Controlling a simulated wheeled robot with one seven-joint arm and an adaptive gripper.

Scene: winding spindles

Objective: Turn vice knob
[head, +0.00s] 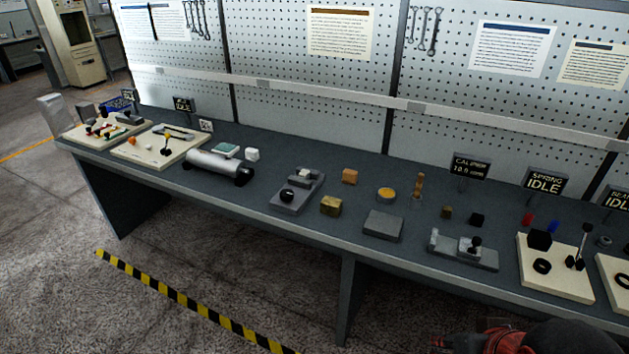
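A small grey vice (312,184) stands on the bench, left of the picture's middle. Its round black knob (287,195) is at the near end, facing the front edge. A pale block sits at its far end; I cannot tell whether it is clamped. A red and dark part of my arm, seemingly by my gripper (480,342), shows at the bottom edge, right of the middle. It is far from the vice and cut off by the picture's edge. Its fingers cannot be made out.
The long grey bench (275,225) runs under a pegboard wall. A grey cylinder (215,166) lies left of the vice. A caliper station (463,253) stands farther right.

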